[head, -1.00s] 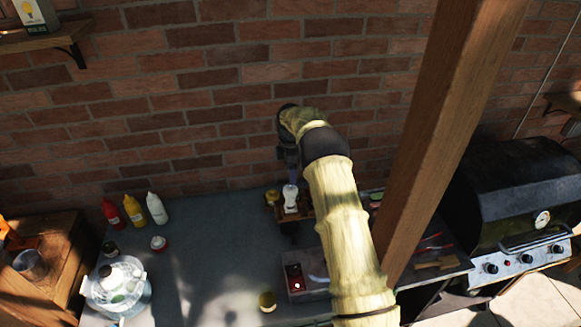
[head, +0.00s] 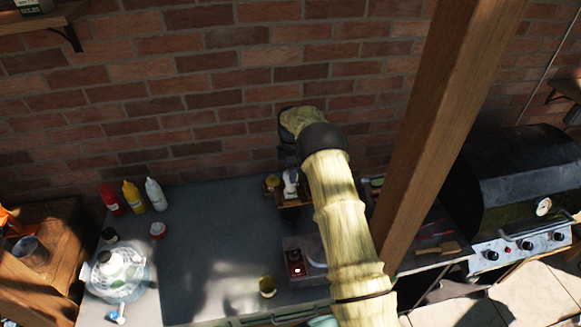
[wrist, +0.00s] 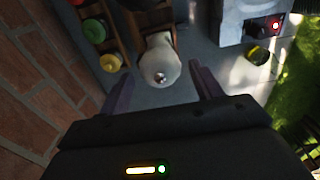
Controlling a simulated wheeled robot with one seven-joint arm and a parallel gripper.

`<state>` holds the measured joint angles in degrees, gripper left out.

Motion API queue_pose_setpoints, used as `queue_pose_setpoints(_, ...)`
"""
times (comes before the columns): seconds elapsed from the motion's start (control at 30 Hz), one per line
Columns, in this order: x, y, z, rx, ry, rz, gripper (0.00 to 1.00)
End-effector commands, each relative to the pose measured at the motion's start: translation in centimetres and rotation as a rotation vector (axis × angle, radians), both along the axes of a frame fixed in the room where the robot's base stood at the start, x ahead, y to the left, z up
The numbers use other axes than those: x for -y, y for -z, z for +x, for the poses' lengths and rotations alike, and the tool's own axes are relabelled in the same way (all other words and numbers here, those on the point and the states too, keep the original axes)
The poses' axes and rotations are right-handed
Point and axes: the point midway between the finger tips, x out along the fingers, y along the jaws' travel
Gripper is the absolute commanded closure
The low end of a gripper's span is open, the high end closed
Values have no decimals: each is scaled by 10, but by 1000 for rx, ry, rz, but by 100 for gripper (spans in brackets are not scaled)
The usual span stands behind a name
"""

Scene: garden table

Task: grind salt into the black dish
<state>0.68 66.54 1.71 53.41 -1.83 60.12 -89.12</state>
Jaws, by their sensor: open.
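A white mill (wrist: 158,62) with a small metal knob on its round top stands by the wooden rack; it also shows in the head view (head: 291,182). My gripper (wrist: 163,94) is open, its two fingers apart on either side of the mill's near end in the wrist view. Nothing is held. In the head view my arm partly hides the gripper. I cannot make out the black dish with certainty; a small round dark thing with a yellowish edge (wrist: 258,53) lies at the right of the wrist view.
The wooden rack (wrist: 138,32) holds jars with yellow (wrist: 110,62) and green lids. A grey box (wrist: 228,22) with a red-lit device is to the right. Sauce bottles (head: 133,197) and a glass jar (head: 118,275) stand at left. A brick wall lies behind; a wooden post (head: 440,140) rises at right.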

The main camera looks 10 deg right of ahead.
Motion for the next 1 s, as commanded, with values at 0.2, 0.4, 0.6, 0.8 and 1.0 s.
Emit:
queue_pose_setpoints(0.2, 0, 15, 0, 0, 1, 0, 36)
queue_pose_setpoints(0.4, 0, 20, 0, 1, 1, 0, 36)
queue_pose_setpoints(0.6, 0, 20, 0, 1, 1, 0, 36)
queue_pose_setpoints(0.8, 0, 20, 0, 1, 1, 0, 61)
queue_pose_setpoints(1.0, 0, 20, 0, 1, -13, 1, 79)
